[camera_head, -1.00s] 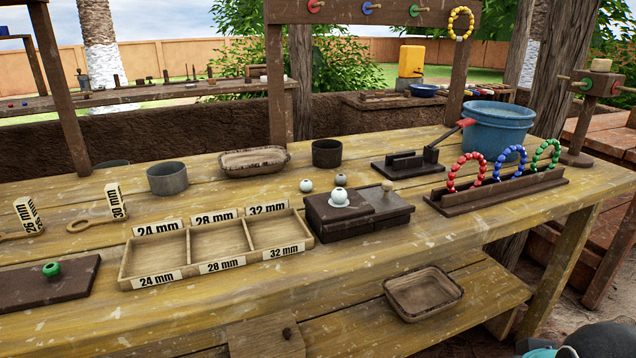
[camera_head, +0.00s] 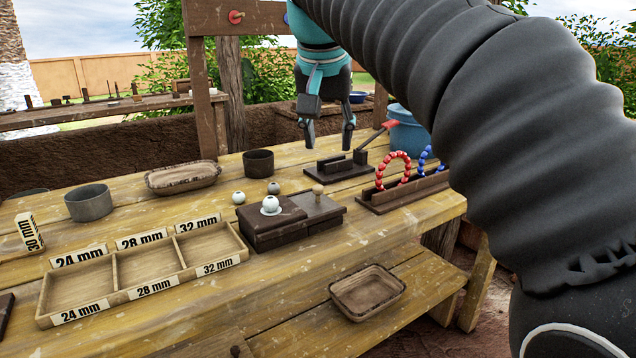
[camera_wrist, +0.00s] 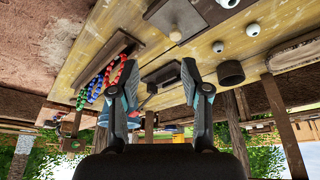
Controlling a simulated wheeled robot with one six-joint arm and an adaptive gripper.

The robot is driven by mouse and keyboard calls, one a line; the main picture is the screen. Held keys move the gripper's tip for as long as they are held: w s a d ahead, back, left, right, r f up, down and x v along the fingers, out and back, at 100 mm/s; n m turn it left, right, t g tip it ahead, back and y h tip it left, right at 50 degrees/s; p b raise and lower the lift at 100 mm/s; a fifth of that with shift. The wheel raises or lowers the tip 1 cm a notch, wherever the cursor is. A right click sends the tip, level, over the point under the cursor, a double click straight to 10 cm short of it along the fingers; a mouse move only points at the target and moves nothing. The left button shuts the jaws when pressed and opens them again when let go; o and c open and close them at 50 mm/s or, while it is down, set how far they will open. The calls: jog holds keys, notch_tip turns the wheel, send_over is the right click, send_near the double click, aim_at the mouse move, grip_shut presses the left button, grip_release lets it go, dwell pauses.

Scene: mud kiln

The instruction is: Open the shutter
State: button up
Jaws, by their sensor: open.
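A low dark wooden box (camera_head: 275,226) stands on the table in the head view. Its right part is a flat panel (camera_head: 322,206) with a small pale knob (camera_head: 318,189), which I take to be the shutter. A white ball (camera_head: 270,203) rests on the left part in a pale ring. The panel lies flat; what is under it is hidden. My gripper (camera_head: 329,136) is open and empty, above and behind the box, pointing down near the red-handled lever fixture. In the wrist view my gripper (camera_wrist: 158,82) has its fingers apart, and the knob (camera_wrist: 175,36) shows beyond them.
The lever fixture (camera_head: 335,168) is close to my fingers. A bead rack (camera_head: 405,192) stands right of the box, a dark cup (camera_head: 258,163) behind it. Two loose balls (camera_head: 239,198) (camera_head: 274,188) lie near it. A three-part tray (camera_head: 146,265) is at left.

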aim_at(318, 186)
jog(key=a+b+x, duration=0.1)
jog(key=x, duration=0.3)
jog(key=w+b+x, duration=0.1)
jog(key=x, duration=0.3)
jog(key=a+b+x, duration=0.1)
jog(key=x, duration=0.3)
jog(key=shift+w+a+f, duration=0.1)
jog(key=shift+w+a, duration=0.15)
jog(key=shift+w, duration=0.1)
jog(key=shift+c, duration=0.3)
grip_shut()
